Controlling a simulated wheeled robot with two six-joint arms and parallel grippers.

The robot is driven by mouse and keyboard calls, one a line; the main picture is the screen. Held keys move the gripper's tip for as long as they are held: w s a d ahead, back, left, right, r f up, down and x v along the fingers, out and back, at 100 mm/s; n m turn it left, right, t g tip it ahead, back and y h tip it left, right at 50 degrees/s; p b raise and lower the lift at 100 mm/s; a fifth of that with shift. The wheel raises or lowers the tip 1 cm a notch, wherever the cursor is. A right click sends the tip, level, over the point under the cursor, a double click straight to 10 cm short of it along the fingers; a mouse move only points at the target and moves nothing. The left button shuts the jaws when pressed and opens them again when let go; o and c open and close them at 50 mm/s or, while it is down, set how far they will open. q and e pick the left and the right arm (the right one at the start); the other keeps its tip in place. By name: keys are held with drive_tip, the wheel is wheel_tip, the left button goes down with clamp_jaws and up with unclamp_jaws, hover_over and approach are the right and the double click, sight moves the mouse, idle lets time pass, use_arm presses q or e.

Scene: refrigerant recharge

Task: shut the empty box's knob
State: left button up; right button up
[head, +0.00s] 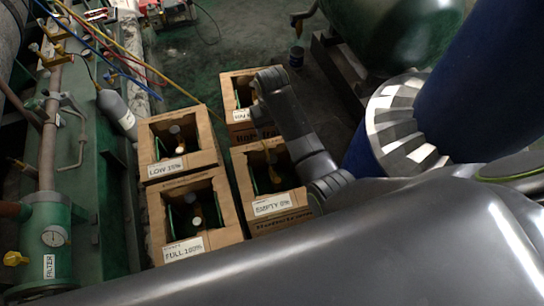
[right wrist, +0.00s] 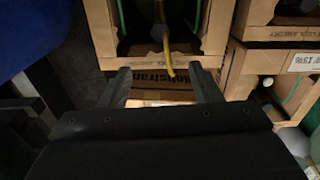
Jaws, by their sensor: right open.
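The empty box, labelled EMPTY 0% (head: 272,205), is a brown open-topped carton in the front right of the group in the head view. A yellow hose or fitting rises inside it, and my right arm hides part of its right side. The knob's exact setting is not clear. My left gripper is not seen.
Cartons labelled LOW (head: 165,168) and FULL 100% (head: 184,248) stand close at the left, and another carton (head: 240,80) stands behind. A blue drum (head: 440,90) is at the right. A green filter unit (head: 48,235) and hoses are at the left.

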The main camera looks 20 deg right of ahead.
drive_tip(key=b, duration=0.3)
approach(272, 159)
drive_tip(key=shift+s+f, duration=0.1)
drive_tip(key=shift+s, duration=0.05)
wheel_tip(272, 159, down, 7)
drive_tip(key=shift+r+b, duration=0.1)
drive_tip(key=shift+b, duration=1.1)
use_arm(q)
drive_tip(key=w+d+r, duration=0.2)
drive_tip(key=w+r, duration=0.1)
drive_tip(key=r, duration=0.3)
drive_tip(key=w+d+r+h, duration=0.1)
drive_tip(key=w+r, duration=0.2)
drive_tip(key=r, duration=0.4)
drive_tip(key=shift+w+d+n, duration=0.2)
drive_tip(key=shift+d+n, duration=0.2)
use_arm(e)
drive_tip(key=shift+f, duration=0.7)
drive_tip(key=c, duration=1)
